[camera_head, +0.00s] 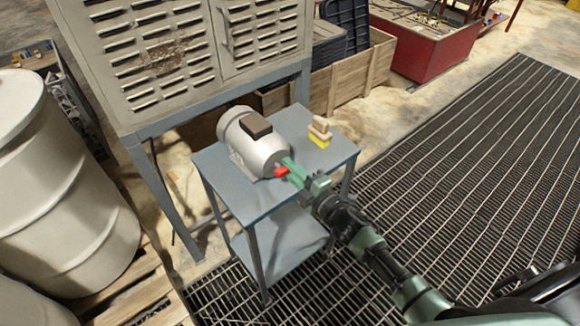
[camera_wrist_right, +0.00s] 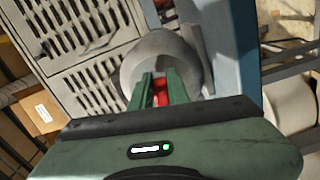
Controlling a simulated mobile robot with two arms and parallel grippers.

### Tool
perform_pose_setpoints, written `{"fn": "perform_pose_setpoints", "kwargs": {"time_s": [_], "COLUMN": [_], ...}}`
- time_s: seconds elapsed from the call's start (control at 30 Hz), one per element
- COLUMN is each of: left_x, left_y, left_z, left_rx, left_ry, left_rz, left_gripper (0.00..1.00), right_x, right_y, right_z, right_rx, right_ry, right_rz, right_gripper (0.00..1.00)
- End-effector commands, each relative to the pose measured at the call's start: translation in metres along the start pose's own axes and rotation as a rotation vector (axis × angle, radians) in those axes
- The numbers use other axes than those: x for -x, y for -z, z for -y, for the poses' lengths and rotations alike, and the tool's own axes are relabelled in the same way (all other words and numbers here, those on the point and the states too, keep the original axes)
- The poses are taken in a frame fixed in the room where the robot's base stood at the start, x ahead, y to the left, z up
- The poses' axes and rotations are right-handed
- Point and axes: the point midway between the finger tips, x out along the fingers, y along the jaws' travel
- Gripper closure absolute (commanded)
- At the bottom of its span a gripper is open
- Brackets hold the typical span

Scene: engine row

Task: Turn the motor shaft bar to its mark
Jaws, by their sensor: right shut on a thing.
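A silver-grey motor (camera_head: 262,152) with a dark box on top lies on a small blue-grey table (camera_head: 228,186). At its near end is a red piece, the shaft bar (camera_head: 282,172). My right gripper (camera_head: 287,166) reaches in from the lower right and is shut on the bar at the motor's end. In the right wrist view the red bar (camera_wrist_right: 160,92) sits between the two green fingers (camera_wrist_right: 160,88), with the grey motor (camera_wrist_right: 158,54) behind it. I cannot make out the mark. My left gripper is not in view.
A yellow brush-like item with a tan handle (camera_head: 319,132) stands on the table right of the motor. A louvred metal cabinet (camera_head: 165,60) is behind left, white drums (camera_head: 70,180) at the left. A wooden crate (camera_head: 355,80) is behind; open grating (camera_head: 470,170) lies right.

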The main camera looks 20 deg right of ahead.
Motion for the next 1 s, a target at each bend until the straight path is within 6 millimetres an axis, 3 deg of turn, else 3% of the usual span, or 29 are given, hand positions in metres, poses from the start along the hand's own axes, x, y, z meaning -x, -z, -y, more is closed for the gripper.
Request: {"fn": "perform_pose_setpoints", "kwargs": {"time_s": [1.0], "left_x": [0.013], "left_y": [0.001], "left_z": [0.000], "left_rx": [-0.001], "left_ry": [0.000], "left_rz": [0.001], "left_gripper": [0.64], "right_x": [0.001], "right_y": [0.008], "right_z": [0.017], "right_rx": [-0.962], "right_ry": [0.004], "right_rz": [0.003], "right_gripper": [1.00]}}
